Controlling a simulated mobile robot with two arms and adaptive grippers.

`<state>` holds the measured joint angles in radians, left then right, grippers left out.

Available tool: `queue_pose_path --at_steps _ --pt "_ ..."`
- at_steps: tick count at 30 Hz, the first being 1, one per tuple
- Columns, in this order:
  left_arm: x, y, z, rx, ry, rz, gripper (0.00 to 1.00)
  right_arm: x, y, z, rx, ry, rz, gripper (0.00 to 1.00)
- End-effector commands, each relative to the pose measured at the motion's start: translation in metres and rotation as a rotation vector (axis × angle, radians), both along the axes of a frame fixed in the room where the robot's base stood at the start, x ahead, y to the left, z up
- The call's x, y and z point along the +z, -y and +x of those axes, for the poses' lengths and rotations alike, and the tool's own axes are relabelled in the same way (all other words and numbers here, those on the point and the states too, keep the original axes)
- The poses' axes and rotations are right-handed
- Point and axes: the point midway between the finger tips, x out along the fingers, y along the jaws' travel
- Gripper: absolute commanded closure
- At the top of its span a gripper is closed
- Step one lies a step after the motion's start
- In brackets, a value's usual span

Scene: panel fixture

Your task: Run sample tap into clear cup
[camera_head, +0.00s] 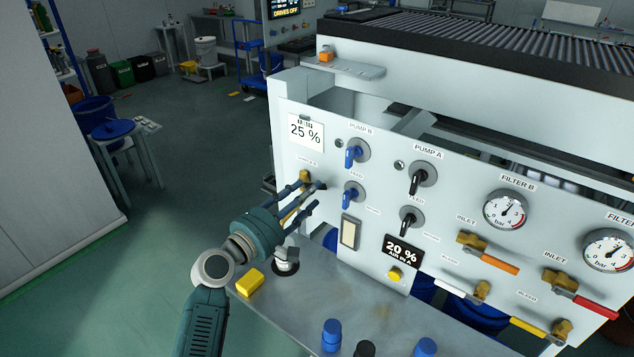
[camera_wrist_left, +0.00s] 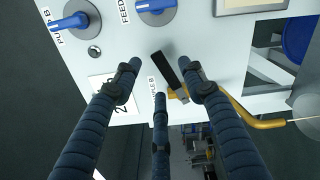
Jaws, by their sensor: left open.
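The sample tap (camera_head: 304,177) is a brass fitting on the left of the pale panel, under the "25 %" display, partly hidden by my fingers. In the left wrist view its black lever (camera_wrist_left: 169,70) and curved brass spout (camera_wrist_left: 245,118) show. My left gripper (camera_head: 313,195) has its fingers spread in front of the tap. In the wrist view the lever lies between the fingertips; contact cannot be told. A small pale, round object (camera_head: 287,257) stands on a dark disc on the shelf below, possibly the clear cup; its contents cannot be told. My right gripper is not in view.
Blue pump knobs (camera_head: 354,154) sit close right of the gripper. A yellow block (camera_head: 250,282) lies on the shelf's left end (camera_head: 310,296). Blue and black capped objects (camera_head: 332,334) stand at its front. Valves and gauges fill the panel's right. Open floor lies left.

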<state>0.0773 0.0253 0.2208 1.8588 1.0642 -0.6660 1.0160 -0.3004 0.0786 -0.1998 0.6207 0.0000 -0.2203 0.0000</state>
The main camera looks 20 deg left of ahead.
Motion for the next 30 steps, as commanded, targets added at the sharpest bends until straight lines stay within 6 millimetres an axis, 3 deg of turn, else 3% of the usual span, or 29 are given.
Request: queue_pose_path --at_steps 3,9,20,26,30 --pt "0.002 0.008 0.021 -0.001 0.001 -0.002 0.58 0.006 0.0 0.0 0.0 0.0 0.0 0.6" --pt "0.0 0.015 0.041 0.0 0.0 -0.001 0.58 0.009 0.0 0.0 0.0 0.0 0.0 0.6" --pt "0.0 0.016 0.045 0.001 0.0 0.0 0.58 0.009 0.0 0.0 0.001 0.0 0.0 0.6" --pt "0.0 0.016 0.045 0.001 0.0 0.0 0.98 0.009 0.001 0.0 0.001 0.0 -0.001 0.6" --pt "-0.001 0.016 0.045 0.001 0.0 0.0 1.0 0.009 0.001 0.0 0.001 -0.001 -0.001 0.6"
